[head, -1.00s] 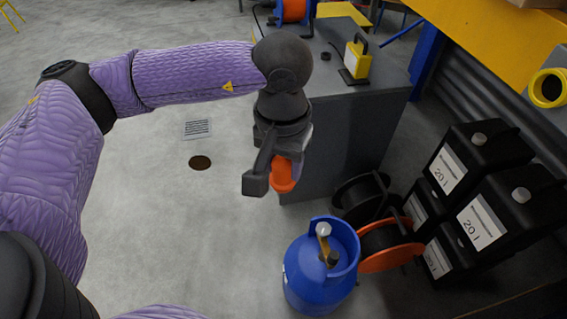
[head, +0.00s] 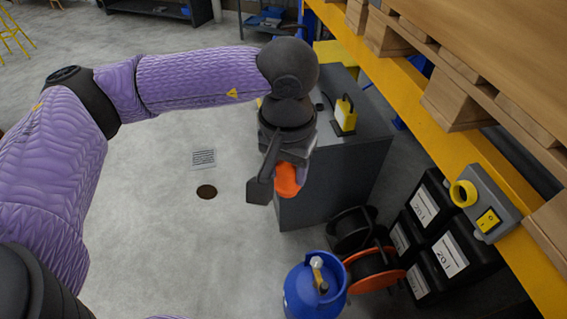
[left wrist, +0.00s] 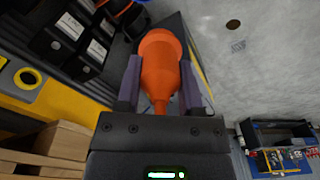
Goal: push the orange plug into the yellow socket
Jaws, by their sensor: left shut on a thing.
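The orange plug (left wrist: 160,68) is held between the two fingers of my left gripper (left wrist: 160,92), which is shut on it. In the head view the plug (head: 289,180) shows below my left gripper (head: 280,176), partly hidden by it, in front of the grey cabinet. The yellow socket (head: 463,194) is a round ring on a grey box at the right, fixed by the yellow beam. It also shows at the left of the left wrist view (left wrist: 28,78). The plug is well apart from the socket. My right gripper is not in view.
A yellow beam (head: 400,110) with wooden pallets (head: 480,60) runs along the right. Below it stand black canisters (head: 447,250), cable reels (head: 372,268) and a blue gas bottle (head: 314,290). A grey cabinet (head: 330,190) carries a yellow lamp (head: 345,113). The floor at the left is clear.

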